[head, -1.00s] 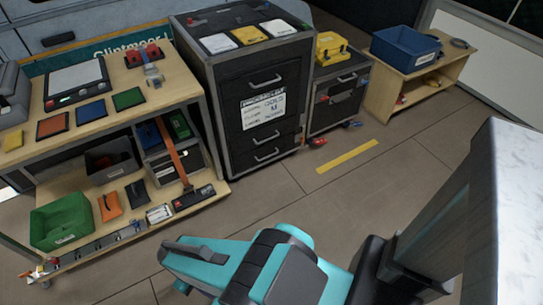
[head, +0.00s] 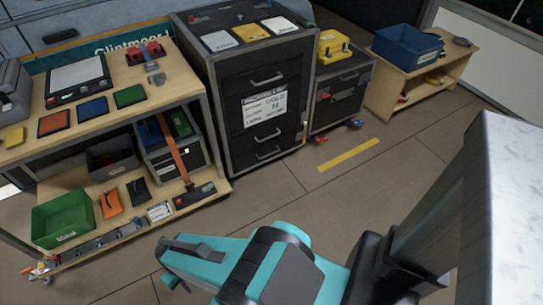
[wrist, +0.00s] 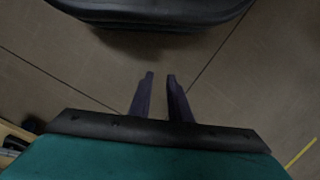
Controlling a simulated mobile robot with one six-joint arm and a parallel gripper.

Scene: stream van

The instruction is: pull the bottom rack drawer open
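The black rack (head: 222,115) with a grey frame stands at the back centre in the head view. Its bottom drawer (head: 258,157) is flush with the front, so it looks shut, and carries a silver bar handle (head: 268,153). My teal arm is low in the head view, across open floor from the rack. My gripper (wrist: 160,78) shows in the wrist view with two dark fingers apart. Only floor shows between them, so it is open and empty. The rack does not show in the wrist view.
A wooden workbench (head: 180,90) with a lower shelf stands left of the rack. A smaller black cabinet (head: 340,98) stands to its right, with small red and blue items on the floor before it. The floor (head: 285,195) before the rack is clear.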

